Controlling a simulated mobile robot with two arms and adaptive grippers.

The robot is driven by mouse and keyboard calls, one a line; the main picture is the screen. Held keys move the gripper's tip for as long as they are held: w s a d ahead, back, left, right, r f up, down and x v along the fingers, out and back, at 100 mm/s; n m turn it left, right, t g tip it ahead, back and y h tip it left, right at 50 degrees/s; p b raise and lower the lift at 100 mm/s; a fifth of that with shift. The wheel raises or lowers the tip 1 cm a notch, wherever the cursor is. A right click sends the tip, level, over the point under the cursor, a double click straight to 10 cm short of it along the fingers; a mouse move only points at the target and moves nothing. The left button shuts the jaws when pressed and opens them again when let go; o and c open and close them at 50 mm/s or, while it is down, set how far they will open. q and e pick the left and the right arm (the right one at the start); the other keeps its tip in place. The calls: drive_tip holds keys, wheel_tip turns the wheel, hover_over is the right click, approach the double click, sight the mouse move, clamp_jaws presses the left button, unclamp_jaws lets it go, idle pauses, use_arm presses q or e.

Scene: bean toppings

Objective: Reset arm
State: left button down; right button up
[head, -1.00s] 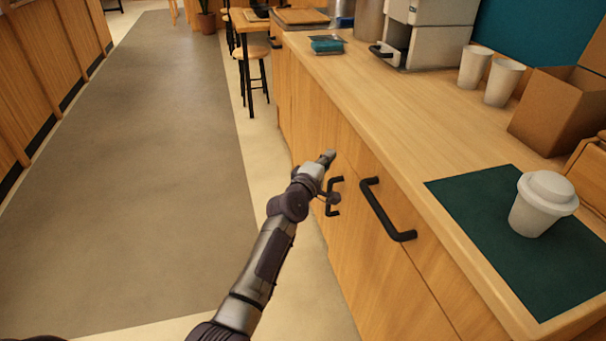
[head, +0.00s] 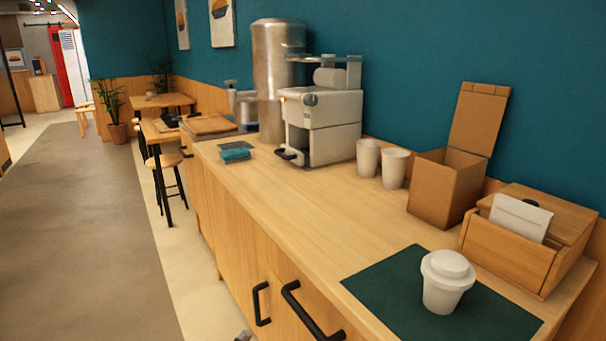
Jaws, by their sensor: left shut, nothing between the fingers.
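Only a small grey tip of my left gripper (head: 243,336) shows at the bottom edge of the head view. It is in front of the counter's cabinet doors, below the black handles, and looks apart from them. It is shut and holds nothing. The rest of my left arm is out of the picture. My right gripper is not in view. A white lidded cup (head: 445,284) stands upright on a dark green mat (head: 385,282) at the counter's near end.
The wooden counter (head: 300,215) holds a coffee machine (head: 335,130), two white cups (head: 381,163), an open cardboard box (head: 440,190) and a wooden box (head: 505,255) with a white packet. Black handles (head: 305,312) stick out from the cabinets. The floor (head: 80,230) at left is clear.

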use_arm(q)
drive_tip(key=s+f+m+g+y, duration=0.1)
drive_tip(key=s+f+m+g, duration=0.65)
drive_tip(key=s+f, duration=1.15)
drive_tip(key=s+a+f+m+g+y+p, duration=0.1)
drive_tip(key=s+p, duration=0.4)
drive_tip(key=s, duration=0.6)
drive_tip(key=s+a+f+m+g+y+p, duration=0.1)
drive_tip(key=s+a+f+m+g+p, duration=0.1)
drive_tip(key=s, duration=0.9)
drive_tip(key=s+a+f+m+g+p, duration=0.2)
drive_tip(key=s+f+p, duration=0.4)
drive_tip(key=s+p, duration=0.3)
drive_tip(key=shift+s+a+f+m+g+y, duration=0.4)
drive_tip(key=shift+s+a+m, duration=0.25)
drive_tip(key=shift+s+a, duration=0.6)
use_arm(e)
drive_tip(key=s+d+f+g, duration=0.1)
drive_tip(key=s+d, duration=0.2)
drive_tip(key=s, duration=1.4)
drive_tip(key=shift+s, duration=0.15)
